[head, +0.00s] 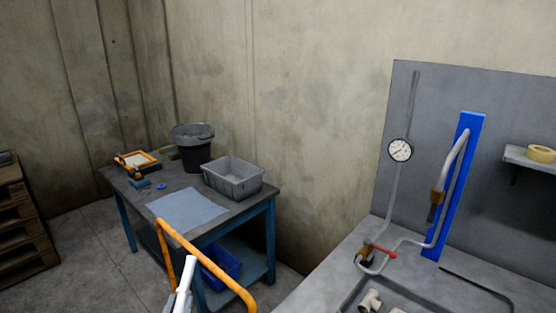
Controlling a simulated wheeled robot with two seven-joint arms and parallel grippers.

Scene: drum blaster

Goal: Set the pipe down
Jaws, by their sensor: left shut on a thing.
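A short white pipe (188,271) stands tilted at the bottom of the head view, left of the middle. My left gripper (180,298), partly cut off by the lower edge, is shut on it. The upper end of the pipe is close to an orange bent tube (207,262); I cannot tell whether they touch. My right gripper is not in view.
A blue-legged table (231,217) holds a grey bin (236,181), a black bucket (193,151) and a light blue sheet (187,210). At right, a grey bench (322,285) carries pipework with a gauge (400,150) and pale fittings (370,301).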

